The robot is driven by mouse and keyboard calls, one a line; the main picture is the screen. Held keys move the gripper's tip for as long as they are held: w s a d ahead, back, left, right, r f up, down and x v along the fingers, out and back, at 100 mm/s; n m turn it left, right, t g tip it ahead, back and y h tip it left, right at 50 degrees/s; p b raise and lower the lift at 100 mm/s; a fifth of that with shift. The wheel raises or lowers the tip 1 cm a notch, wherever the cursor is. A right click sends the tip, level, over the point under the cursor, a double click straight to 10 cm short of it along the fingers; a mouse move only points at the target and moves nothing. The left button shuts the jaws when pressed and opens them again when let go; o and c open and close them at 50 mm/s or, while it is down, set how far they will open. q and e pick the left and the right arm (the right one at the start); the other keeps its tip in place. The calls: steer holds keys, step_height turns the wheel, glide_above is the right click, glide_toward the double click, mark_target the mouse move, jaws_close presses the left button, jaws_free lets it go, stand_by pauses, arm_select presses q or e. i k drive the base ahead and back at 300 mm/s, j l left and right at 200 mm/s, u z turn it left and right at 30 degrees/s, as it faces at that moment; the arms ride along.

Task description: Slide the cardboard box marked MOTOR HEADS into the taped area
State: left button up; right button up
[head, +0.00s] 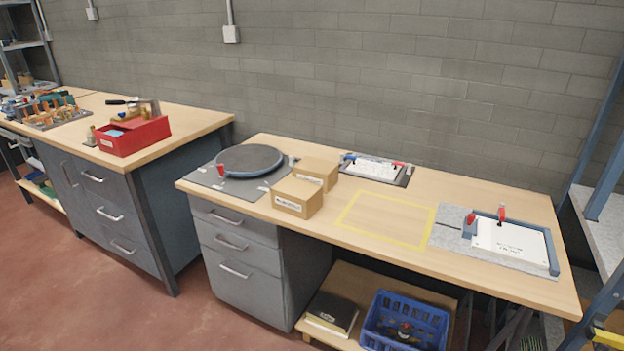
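Two cardboard boxes stand on the workbench (390,250) in the head view. The nearer box (298,196) has a white label on its front, and the farther box (318,171) stands just behind it to the right, also labelled. The label print is too small to read, so I cannot tell which one is marked MOTOR HEADS. The taped area (385,220) is a yellow tape outline on the bench top, right of the boxes, and it is empty. Neither of my grippers is in view.
A round dark turntable (250,159) on a grey plate is left of the boxes. A white board in a tray (376,170) lies behind, and a fixture with red clamps (510,240) sits right of the tape. A blue crate (405,320) stands below. Bench top between boxes and tape is clear.

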mark_target(324, 173)
steer(key=i+j+u, duration=0.1)
steer(key=i+j, duration=0.2)
steer(key=i, duration=0.15)
steer(key=i+j, duration=0.25)
steer(key=i, duration=0.25)
steer(key=k+j+u, duration=0.05)
